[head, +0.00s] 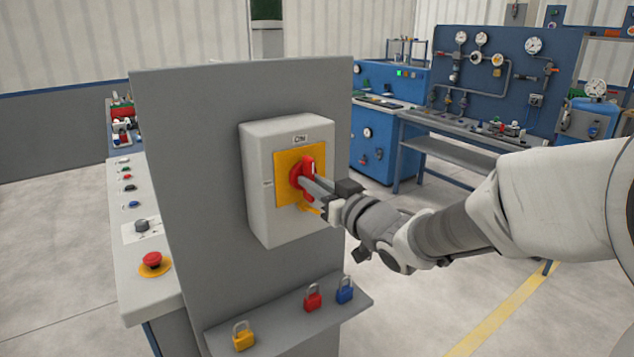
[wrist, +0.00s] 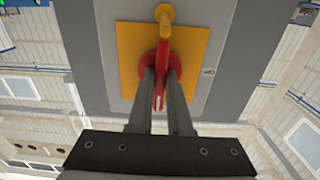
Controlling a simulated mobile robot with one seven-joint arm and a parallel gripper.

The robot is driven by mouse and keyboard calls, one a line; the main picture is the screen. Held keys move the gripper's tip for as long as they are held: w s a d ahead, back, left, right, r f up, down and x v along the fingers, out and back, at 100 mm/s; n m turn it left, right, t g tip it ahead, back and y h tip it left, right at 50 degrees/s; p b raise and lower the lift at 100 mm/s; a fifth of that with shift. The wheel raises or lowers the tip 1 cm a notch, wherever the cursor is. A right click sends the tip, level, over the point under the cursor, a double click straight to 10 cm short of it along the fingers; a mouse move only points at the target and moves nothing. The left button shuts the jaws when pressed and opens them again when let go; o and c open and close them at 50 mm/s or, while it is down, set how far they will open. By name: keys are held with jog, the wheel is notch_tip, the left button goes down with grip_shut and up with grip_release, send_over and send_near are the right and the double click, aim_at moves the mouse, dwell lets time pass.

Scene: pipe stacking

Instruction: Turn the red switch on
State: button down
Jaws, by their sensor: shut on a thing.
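The red switch (head: 304,174) is a rotary handle on a yellow plate (head: 286,160), on the front of a pale grey box (head: 262,200) fixed to an upright grey panel. A label reading "ON" is above the plate. My gripper (head: 313,184) reaches in from the right and is shut on the red handle. In the wrist view the red switch (wrist: 161,68) lies between the two fingers of my gripper (wrist: 160,88). A white mark shows on the handle near the fingertips. A yellow tab (wrist: 165,15) shows at the far side of the handle; the fingers hide part of the handle.
A shelf (head: 275,325) below the box holds a yellow padlock (head: 243,337), a red padlock (head: 312,298) and a blue padlock (head: 345,290). A console with a red push button (head: 152,259) stands at left. Blue workbenches stand behind at right, with open floor before them.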

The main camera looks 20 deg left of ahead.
jog(key=c, duration=0.8)
grip_release()
jog(key=shift+c, duration=0.2)
jog(key=v, duration=1.7)
jog(key=shift+s, duration=0.25)
jog(key=shift+d, duration=0.15)
